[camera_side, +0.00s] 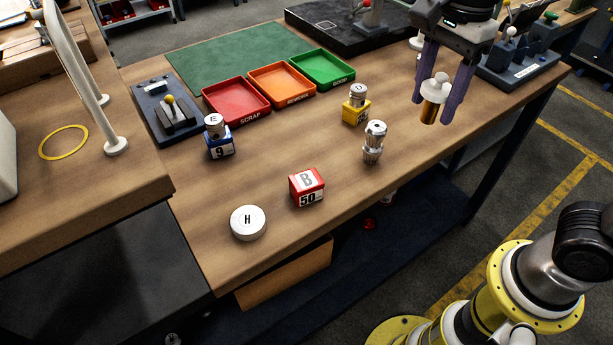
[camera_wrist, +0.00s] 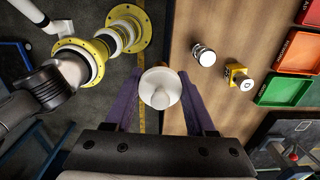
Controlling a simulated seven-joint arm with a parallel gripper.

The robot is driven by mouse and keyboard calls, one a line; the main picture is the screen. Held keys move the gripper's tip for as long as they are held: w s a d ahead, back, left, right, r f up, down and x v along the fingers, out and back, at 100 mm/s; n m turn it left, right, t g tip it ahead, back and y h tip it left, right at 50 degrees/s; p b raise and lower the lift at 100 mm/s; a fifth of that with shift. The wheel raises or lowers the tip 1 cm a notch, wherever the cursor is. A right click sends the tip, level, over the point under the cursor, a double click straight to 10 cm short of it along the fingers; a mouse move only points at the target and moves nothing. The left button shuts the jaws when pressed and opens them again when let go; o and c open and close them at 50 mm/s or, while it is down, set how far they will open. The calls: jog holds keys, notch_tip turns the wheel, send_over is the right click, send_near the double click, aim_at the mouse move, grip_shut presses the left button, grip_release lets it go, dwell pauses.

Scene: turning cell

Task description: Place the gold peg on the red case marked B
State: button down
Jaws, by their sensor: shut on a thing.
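My gripper (camera_side: 434,98) is shut on the gold peg (camera_side: 430,112), which has a white top, and holds it upright above the right part of the table. In the wrist view the white top of the peg (camera_wrist: 160,88) sits between the purple fingers. The red case marked B (camera_side: 307,187), with a 50 on its side, stands near the table's front edge, well to the left of my gripper in the side view. Its top looks empty. I do not see the red case in the wrist view.
A silver metal part (camera_side: 374,142) and a yellow case with a knob marked O (camera_side: 356,105) stand between my gripper and the red case. A white disc H (camera_side: 248,223) and a blue case with a knob E (camera_side: 219,137) lie further left. Red, orange and green trays (camera_side: 322,69) are behind.

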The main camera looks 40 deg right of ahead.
jog(key=s+a+n, duration=0.1)
jog(key=a+n, duration=0.1)
jog(key=a, duration=0.5)
send_near(307, 179)
jog(key=shift+s+d+f+n, duration=0.25)
jog(key=shift+s+f+n, duration=0.05)
jog(key=shift+s, duration=0.2)
jog(key=shift+w+a+f, duration=0.2)
jog(key=shift+w+f, duration=0.1)
jog(key=shift+f, duration=0.2)
jog(key=shift+w+a+f, duration=0.1)
jog(key=shift+w+f, duration=0.1)
jog(key=shift+f, duration=1.55)
jog(key=shift+f, duration=0.1)
jog(key=shift+c, duration=1.2)
grip_release()
jog(key=shift+f, duration=0.1)
